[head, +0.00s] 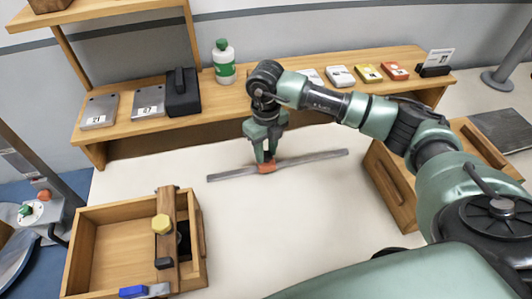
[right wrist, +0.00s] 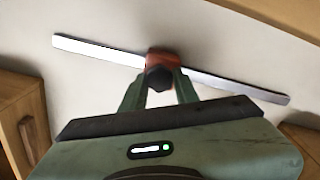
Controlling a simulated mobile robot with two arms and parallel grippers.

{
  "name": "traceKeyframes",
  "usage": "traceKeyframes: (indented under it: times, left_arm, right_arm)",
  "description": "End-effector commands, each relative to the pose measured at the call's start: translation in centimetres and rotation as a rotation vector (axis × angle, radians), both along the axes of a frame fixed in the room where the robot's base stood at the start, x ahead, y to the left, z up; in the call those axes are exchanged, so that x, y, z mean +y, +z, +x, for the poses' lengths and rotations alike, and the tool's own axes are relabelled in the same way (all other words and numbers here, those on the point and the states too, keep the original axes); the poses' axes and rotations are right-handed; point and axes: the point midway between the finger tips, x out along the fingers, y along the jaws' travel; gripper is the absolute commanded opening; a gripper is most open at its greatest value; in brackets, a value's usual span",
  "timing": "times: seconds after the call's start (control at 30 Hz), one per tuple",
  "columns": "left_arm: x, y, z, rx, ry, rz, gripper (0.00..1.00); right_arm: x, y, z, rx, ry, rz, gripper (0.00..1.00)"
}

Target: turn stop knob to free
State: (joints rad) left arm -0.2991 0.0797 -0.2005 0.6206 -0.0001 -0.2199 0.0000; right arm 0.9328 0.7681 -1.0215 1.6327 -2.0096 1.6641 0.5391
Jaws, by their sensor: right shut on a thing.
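A long grey metal bar (head: 310,160) lies slantwise on the pale table, and it crosses the right wrist view as a bright strip (right wrist: 95,50). An orange-red stop block (head: 267,168) sits on the bar. In the right wrist view, a dark faceted knob (right wrist: 159,79) stands on the orange-red block (right wrist: 163,57). My right gripper (head: 265,155) points down over the block, its two green fingers shut on the dark knob, one on each side. The fingers and wrist hide part of the knob. Any marking for free is too small to tell. My left gripper is not in view.
A raised wooden shelf (head: 222,97) behind holds a white-and-green bottle (head: 223,62) and several small blocks. A wooden drawer unit (head: 388,185) stands at right. The table around the bar is clear.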

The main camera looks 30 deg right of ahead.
Motion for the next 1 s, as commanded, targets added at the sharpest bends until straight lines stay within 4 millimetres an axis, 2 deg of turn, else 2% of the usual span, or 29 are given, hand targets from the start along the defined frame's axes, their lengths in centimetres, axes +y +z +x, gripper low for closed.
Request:
traceKeyframes:
  times: [0.03,0.4,1.0]
  left_arm:
    - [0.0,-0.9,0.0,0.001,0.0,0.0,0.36]
    - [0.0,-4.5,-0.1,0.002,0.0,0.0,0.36]
    - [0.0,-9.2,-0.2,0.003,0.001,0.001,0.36]
  right_arm:
    - [0.0,-0.3,0.1,-0.004,0.038,0.0,0.0]
    - [-0.1,-0.4,0.1,-0.004,0.385,-0.001,0.0]
    - [-0.1,-0.2,0.1,-0.004,0.921,-0.002,0.0]
